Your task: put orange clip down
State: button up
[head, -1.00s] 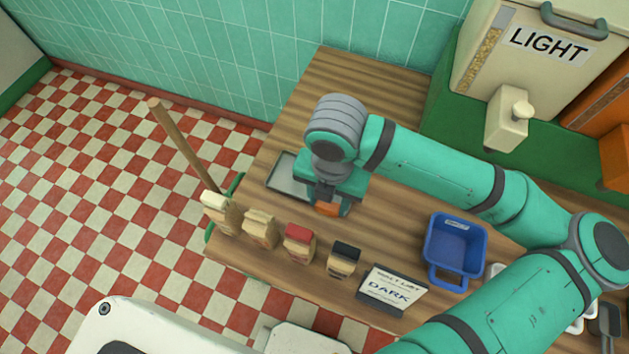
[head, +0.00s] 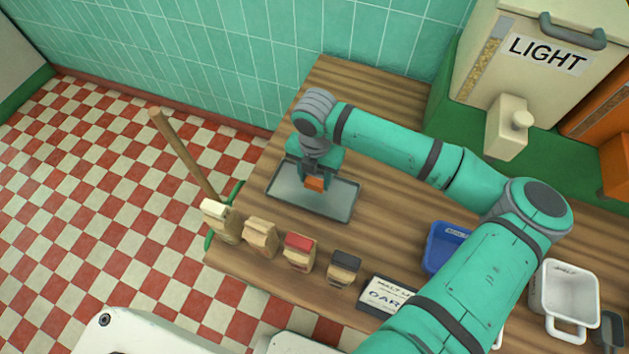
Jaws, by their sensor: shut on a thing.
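The orange clip (head: 314,184) is a small orange block between the fingers of my gripper (head: 313,180). My gripper is shut on it and points down. Clip and gripper appear over the grey metal tray (head: 330,205) on the wooden counter. I cannot tell whether the clip touches the tray. My wrist hides the tray's back left part.
Paper bags stand in a row along the counter's front edge: a cream-topped one (head: 219,220), a plain one (head: 261,237), a red-topped one (head: 299,251) and a black-topped one (head: 344,267). A malt card (head: 388,294), a blue bin (head: 441,246) and a white bin (head: 567,295) lie rightward.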

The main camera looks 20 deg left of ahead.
aim_at(313, 178)
jog(key=shift+w+a+f, duration=0.1)
jog(key=shift+a+f, duration=0.1)
jog(key=shift+f, duration=0.05)
jog(key=f, duration=0.3)
jog(key=shift+w+a+f, duration=0.1)
jog(key=shift+a, duration=0.15)
jog(key=shift+f, duration=0.15)
jog(key=shift+f, duration=0.15)
jog(key=o, duration=1)
jog(key=shift+d, duration=0.1)
